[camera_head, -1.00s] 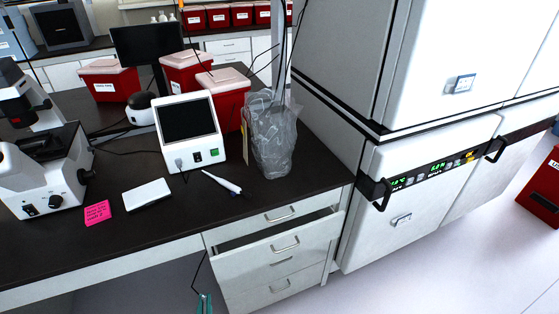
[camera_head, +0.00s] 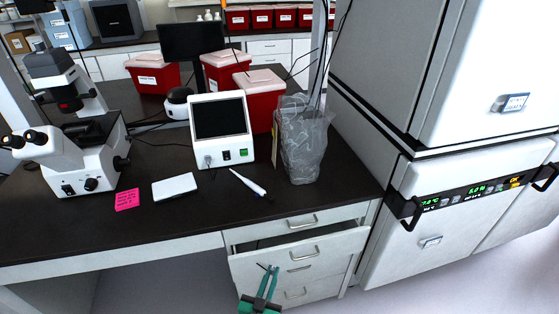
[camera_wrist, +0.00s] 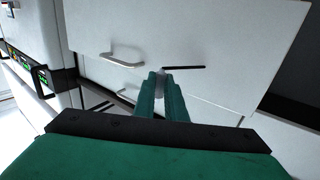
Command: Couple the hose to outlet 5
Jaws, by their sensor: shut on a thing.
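My gripper (camera_head: 266,284) is low in the head view, in front of the white drawer fronts under the bench. Its green fingers are closed together, also in the wrist view (camera_wrist: 166,80). A thin dark piece (camera_wrist: 183,68), which looks like the hose end, sticks out at the fingertips. It also shows as a short dark line in the head view (camera_head: 263,266). The rest of the hose is hidden or too small to make out. I cannot pick out outlet 5 in either view.
The dark bench (camera_head: 100,235) bears a microscope (camera_head: 82,150), a white screen device (camera_head: 221,130), a pipette (camera_head: 249,183) and a clear bag (camera_head: 304,145). White cabinets (camera_head: 385,250) stand at right.

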